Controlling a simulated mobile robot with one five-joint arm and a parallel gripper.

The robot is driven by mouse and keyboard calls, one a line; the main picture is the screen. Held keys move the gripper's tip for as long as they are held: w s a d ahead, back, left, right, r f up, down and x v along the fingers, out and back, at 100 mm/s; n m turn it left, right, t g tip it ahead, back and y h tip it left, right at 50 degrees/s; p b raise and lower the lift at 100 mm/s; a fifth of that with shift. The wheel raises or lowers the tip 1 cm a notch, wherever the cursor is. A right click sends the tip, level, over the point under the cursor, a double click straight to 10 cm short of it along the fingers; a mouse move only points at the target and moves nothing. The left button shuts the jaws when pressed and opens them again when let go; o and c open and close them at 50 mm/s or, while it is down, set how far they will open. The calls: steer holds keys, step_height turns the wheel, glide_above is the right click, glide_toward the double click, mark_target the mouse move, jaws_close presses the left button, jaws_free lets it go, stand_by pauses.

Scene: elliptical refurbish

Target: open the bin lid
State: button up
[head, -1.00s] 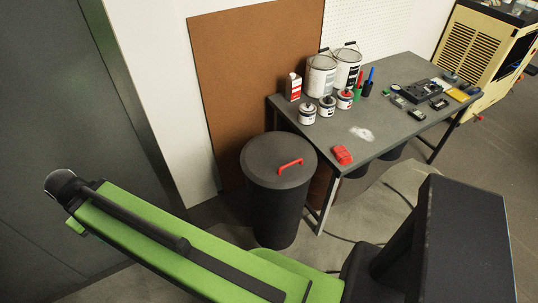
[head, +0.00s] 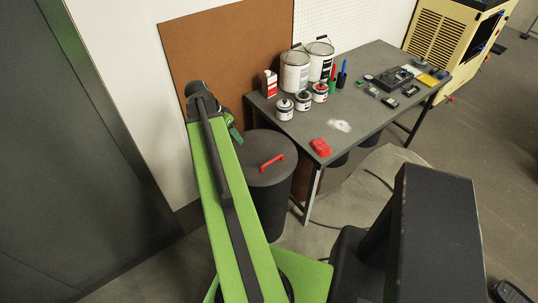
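The bin (head: 276,208) is a dark grey cylinder standing on the floor by the table's left end. Its round grey lid (head: 257,148) lies flat on top and looks closed. A red handle (head: 272,162) arches over the lid. My green arm reaches up the left of the bin and covers part of its left side. The arm's end is near the lid's far left edge, where a small green and dark part shows.
A grey table (head: 372,107) right of the bin holds paint cans (head: 294,72), small tins, a red object (head: 320,147) and tools. A brown board (head: 228,60) leans on the wall behind. A yellow machine (head: 447,45) stands far right.

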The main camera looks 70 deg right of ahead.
mark_target(272, 160)
steer(key=s+d+m, duration=0.2)
steer(key=s+d, duration=0.1)
steer(key=s, duration=0.2)
steer(key=shift+g, duration=0.3)
steer(key=b+x, duration=1.5)
steer(key=x, duration=0.1)
steer(key=shift+s, duration=0.15)
steer(key=shift+s+d+f+b, duration=0.2)
steer(key=shift+s+f+b, duration=0.05)
steer(key=shift+f+b, duration=0.1)
steer(key=shift+r, duration=0.1)
jaws_close()
steer(key=shift+w, duration=0.1)
